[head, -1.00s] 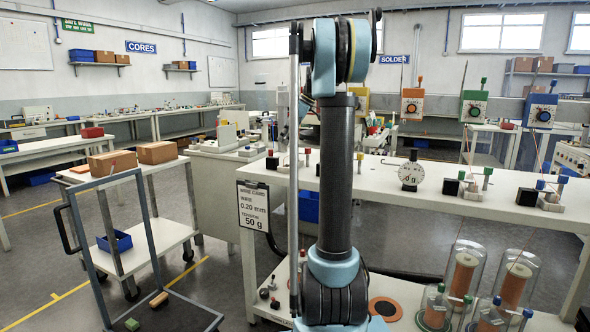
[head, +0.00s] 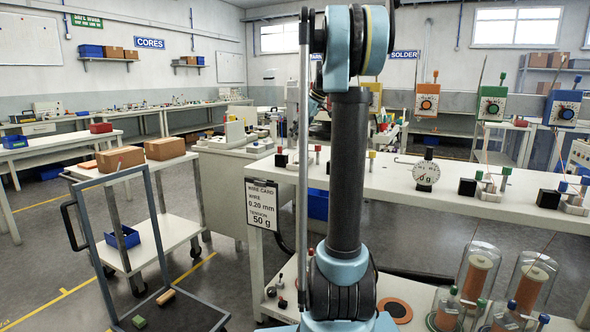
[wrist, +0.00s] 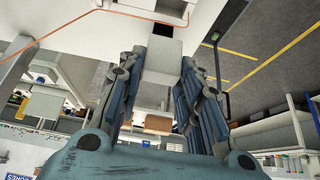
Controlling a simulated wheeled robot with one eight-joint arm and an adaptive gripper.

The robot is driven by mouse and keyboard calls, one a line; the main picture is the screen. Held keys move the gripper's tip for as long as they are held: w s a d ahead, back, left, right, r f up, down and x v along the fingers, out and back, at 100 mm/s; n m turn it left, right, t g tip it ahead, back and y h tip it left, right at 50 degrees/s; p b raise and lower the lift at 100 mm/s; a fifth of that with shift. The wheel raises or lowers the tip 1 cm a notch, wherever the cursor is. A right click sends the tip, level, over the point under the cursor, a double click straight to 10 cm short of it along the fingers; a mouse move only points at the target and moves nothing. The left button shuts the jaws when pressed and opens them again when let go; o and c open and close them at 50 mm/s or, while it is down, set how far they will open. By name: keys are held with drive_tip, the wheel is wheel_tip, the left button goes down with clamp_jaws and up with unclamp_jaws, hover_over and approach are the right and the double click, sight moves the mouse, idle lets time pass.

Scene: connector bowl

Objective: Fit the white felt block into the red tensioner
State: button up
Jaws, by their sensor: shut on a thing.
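In the wrist view my gripper (wrist: 160,88) is shut on a pale grey-white block (wrist: 164,62), held between its two blue-grey fingers. The block's far end is beside a dark patch (wrist: 154,30) on a white surface; I cannot tell whether they touch. In the head view my gripper is hidden behind my arm. An orange tensioner (head: 427,102) with a dark dial stands at the back right, with a green one (head: 492,104) and a blue one (head: 562,108) beside it. A yellow one (head: 375,96) is partly hidden by my arm. I cannot make out a clearly red one.
A long white bench (head: 400,187) carries a round dial gauge (head: 426,176) and small clamps. Glass-covered spools (head: 480,273) stand below at right. A cart (head: 160,240) stands at left. In the wrist view an orange wire (wrist: 130,13) crosses the white surface.

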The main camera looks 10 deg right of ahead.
wheel_tip(320, 180, down, 10)
drive_tip(key=shift+r, duration=0.15)
idle(0.4)
drive_tip(key=o, duration=0.8)
drive_tip(key=shift+f, duration=0.25)
drive_tip(key=shift+o, duration=0.2)
drive_tip(key=shift+r, duration=0.1)
